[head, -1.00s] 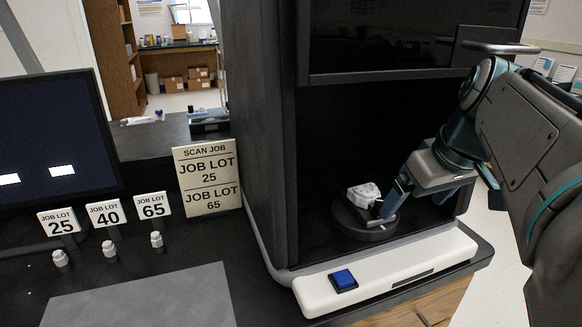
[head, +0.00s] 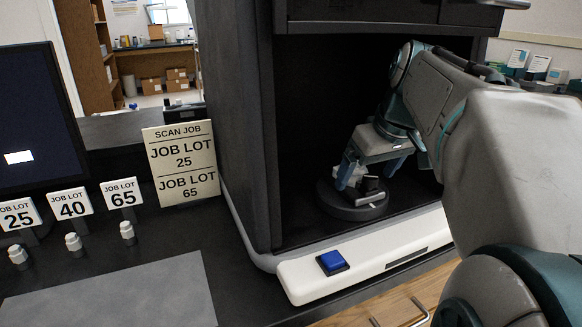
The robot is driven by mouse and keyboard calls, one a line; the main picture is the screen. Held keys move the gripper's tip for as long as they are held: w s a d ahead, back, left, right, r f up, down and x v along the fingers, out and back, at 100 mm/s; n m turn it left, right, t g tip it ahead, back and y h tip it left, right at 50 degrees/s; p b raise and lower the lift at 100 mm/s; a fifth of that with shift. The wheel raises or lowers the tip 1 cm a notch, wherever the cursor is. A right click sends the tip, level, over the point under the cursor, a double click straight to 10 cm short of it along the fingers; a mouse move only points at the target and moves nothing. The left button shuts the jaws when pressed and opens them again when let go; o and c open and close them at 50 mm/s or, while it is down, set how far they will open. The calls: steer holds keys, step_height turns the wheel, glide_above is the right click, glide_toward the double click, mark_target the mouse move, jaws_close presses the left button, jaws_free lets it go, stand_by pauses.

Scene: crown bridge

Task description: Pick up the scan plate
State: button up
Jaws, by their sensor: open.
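A dark round turntable (head: 345,207) sits on the floor of the black scanner cabinet. I cannot make out clearly which of these parts is the scan plate. My gripper (head: 364,181) reaches into the cabinet from the right and points down over the turntable. Its blue-tipped jaws are open, close around or just above the white piece. I cannot tell whether they touch it.
A white front ledge (head: 295,284) carries a blue button (head: 333,262). Left are a scan job sign (head: 182,163), job lot cards (head: 72,204) with white pieces before them, a grey mat (head: 115,298) and a monitor.

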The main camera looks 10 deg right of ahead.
steer(key=shift+w+a, duration=0.1)
steer(key=shift+w, duration=0.4)
steer(key=w, duration=0.2)
steer(key=w+b, duration=0.1)
steer(key=shift+w+a+f, duration=0.25)
steer(key=shift+w+a, duration=0.05)
steer(key=shift+w, duration=0.05)
steer(key=shift+x, duration=0.8)
steer(key=shift+w+f+b, duration=0.1)
steer(key=shift+f+b, duration=0.25)
steer(key=shift+f, duration=0.05)
steer(key=c, duration=1.3)
steer(key=shift+r, duration=0.1)
